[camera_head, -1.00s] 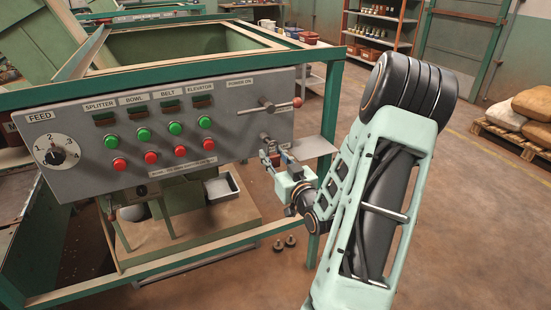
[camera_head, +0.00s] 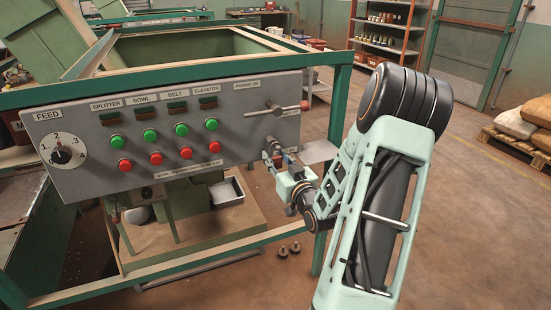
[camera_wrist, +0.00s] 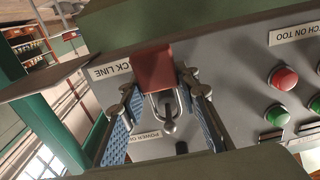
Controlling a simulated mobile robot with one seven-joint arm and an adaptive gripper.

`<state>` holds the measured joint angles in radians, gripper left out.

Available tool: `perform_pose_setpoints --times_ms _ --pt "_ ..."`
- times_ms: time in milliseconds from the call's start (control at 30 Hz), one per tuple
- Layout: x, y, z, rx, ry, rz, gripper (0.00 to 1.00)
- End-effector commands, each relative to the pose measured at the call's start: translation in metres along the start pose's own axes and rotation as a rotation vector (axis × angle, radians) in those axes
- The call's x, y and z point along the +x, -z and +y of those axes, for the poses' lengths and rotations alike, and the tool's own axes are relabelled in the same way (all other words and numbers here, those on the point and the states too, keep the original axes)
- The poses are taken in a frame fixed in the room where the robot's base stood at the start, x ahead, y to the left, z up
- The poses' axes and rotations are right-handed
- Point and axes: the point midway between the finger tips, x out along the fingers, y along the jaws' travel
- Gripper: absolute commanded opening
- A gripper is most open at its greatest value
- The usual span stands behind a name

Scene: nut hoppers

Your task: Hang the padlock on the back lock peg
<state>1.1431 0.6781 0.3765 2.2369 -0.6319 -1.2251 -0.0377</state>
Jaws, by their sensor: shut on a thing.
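My gripper (camera_wrist: 160,85) is shut on a padlock with a red body (camera_wrist: 153,68) and a grey metal shackle (camera_wrist: 154,104). In the wrist view, which is upside down, the body lies between the fingertips and the shackle points down the picture. A grey rod with a rounded end (camera_wrist: 168,126) shows right by the shackle; I cannot tell whether it passes through it. In the head view my gripper (camera_head: 272,153) is at the right end of the grey control panel, below the lever. The padlock is too small to make out there, and the lock pegs are not clearly seen.
The grey panel (camera_head: 90,135) carries green and red buttons and a feed dial (camera_head: 61,150). A lever with a reddish knob (camera_head: 304,105) sticks out just above my gripper. A grey shelf plate (camera_head: 318,153) and a green frame post (camera_head: 338,105) stand close on the right.

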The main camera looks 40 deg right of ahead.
Motion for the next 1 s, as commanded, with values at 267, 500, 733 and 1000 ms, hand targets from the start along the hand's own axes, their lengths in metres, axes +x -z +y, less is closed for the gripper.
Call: perform_pose_setpoints --times_ms 267,500,733,1000 --pt "0.000 0.000 0.000 0.000 0.000 0.001 0.03" --pt "0.000 0.000 0.000 0.000 0.000 0.001 0.44" --pt "0.000 0.000 0.000 0.000 0.000 0.000 0.49" --pt "-0.017 -0.001 0.001 0.000 -0.002 -0.003 0.49"
